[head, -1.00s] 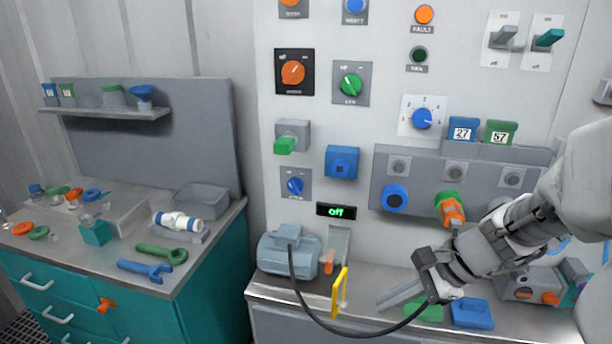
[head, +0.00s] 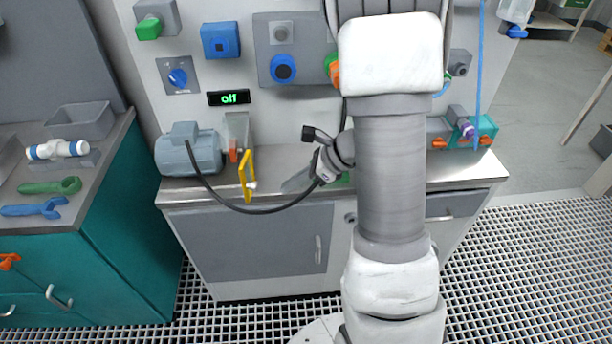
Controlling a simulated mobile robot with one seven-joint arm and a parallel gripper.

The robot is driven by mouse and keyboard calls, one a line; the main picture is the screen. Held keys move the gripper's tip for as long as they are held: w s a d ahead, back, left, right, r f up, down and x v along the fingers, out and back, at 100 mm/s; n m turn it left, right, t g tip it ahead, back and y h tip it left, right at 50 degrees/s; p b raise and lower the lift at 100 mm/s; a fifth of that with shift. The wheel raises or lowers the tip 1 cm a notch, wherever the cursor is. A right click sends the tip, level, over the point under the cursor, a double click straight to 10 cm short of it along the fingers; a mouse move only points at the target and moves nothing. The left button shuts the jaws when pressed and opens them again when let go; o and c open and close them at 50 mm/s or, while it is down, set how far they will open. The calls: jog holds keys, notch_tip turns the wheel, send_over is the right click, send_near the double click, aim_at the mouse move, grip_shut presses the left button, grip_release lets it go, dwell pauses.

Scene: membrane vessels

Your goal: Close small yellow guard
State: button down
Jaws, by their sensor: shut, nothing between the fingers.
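The small yellow guard (head: 247,174) is a thin upright yellow frame at the front edge of the grey bench, just right of the grey-blue motor (head: 188,150). It appears swung out toward the front, edge-on to my view. A small pale knob shows on its right side. An orange part (head: 234,155) below a grey bracket stands just behind it. My gripper (head: 290,186) is shut and empty, to the right of the guard and apart from it, pointing left over the bench front. My arm hides part of the bench and panel.
A black cable (head: 225,204) loops from the motor below the guard toward my gripper. The panel display (head: 228,97) reads "off". A teal cabinet (head: 110,220) with tools stands at left. The bench top right of the guard is partly clear.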

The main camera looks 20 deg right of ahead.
jog(key=shift+w+a+f, duration=0.15)
jog(key=shift+w+a, duration=0.3)
jog(key=shift+a, duration=0.25)
jog(key=shift+w+a+f, duration=0.15)
jog(key=shift+w+a, duration=0.3)
jog(key=shift+a, duration=0.3)
jog(key=shift+w+a+f, duration=0.15)
jog(key=shift+w+a, duration=0.3)
jog(key=shift+a, duration=0.25)
